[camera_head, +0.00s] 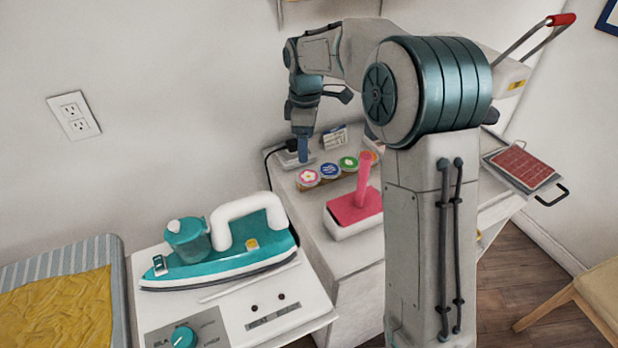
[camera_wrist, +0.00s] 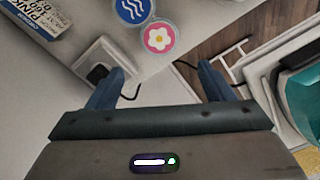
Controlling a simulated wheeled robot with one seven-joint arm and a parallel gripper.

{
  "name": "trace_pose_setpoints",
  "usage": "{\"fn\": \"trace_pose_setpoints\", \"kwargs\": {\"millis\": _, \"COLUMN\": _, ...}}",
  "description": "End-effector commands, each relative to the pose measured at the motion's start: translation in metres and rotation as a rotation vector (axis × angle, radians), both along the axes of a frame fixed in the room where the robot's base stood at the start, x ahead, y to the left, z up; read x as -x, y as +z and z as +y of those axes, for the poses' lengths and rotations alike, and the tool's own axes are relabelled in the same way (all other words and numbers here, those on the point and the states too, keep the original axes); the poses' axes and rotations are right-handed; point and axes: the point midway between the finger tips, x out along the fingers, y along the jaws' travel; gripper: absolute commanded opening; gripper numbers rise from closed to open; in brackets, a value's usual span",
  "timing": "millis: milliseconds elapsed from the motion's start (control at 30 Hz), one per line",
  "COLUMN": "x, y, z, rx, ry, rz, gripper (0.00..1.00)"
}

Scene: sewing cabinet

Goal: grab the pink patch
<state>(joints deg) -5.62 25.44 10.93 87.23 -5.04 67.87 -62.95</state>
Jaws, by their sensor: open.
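The pink patch (camera_head: 308,177) is a round pink disc with a white flower, at the left end of a row of round patches on a small wooden holder. It also shows in the wrist view (camera_wrist: 159,38), top centre, ahead of the gap between my fingertips. My gripper (camera_head: 303,158) points down just behind the patch, near the wall. In the wrist view my gripper (camera_wrist: 161,70) is open, its two blue fingers wide apart with nothing between them. The patch is apart from both fingers.
A blue patch (camera_head: 331,171) sits right beside the pink one, then a green patch (camera_head: 348,163). A white outlet box with a black plug (camera_wrist: 100,62) lies by my left finger. A pink-handled block (camera_head: 357,207) and a teal iron (camera_head: 222,250) stand nearer.

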Motion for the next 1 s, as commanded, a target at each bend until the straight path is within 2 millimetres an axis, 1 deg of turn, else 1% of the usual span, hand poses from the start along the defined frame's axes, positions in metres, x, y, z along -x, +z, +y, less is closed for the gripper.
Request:
{"fn": "trace_pose_setpoints", "kwargs": {"millis": 33, "x": 0.001, "y": -0.012, "z": 0.000, "rx": 0.001, "ry": 0.000, "rz": 0.004, "gripper": 0.75}}
{"fn": "trace_pose_setpoints", "kwargs": {"millis": 133, "x": 0.001, "y": -0.028, "z": 0.000, "rx": 0.001, "ry": 0.000, "rz": 0.002, "gripper": 0.75}}
{"fn": "trace_pose_setpoints", "kwargs": {"millis": 200, "x": 0.001, "y": -0.035, "z": 0.000, "rx": 0.001, "ry": -0.001, "rz": 0.001, "gripper": 0.75}}
{"fn": "trace_pose_setpoints", "kwargs": {"millis": 367, "x": 0.001, "y": -0.045, "z": -0.001, "rx": 0.001, "ry": -0.002, "rz": 0.001, "gripper": 0.75}}
{"fn": "trace_pose_setpoints", "kwargs": {"millis": 467, "x": 0.001, "y": -0.056, "z": -0.004, "rx": 0.001, "ry": -0.003, "rz": 0.001, "gripper": 0.75}}
{"fn": "trace_pose_setpoints", "kwargs": {"millis": 600, "x": 0.001, "y": -0.078, "z": -0.007, "rx": 0.001, "ry": -0.001, "rz": 0.002, "gripper": 0.75}}
{"fn": "trace_pose_setpoints", "kwargs": {"millis": 700, "x": 0.001, "y": -0.089, "z": -0.006, "rx": 0.000, "ry": -0.001, "rz": 0.001, "gripper": 0.75}}
{"fn": "trace_pose_setpoints", "kwargs": {"millis": 800, "x": 0.001, "y": -0.093, "z": -0.006, "rx": 0.000, "ry": -0.002, "rz": 0.000, "gripper": 0.75}}
{"fn": "trace_pose_setpoints", "kwargs": {"millis": 1000, "x": 0.001, "y": -0.093, "z": -0.007, "rx": -0.001, "ry": -0.002, "rz": -0.001, "gripper": 0.75}}
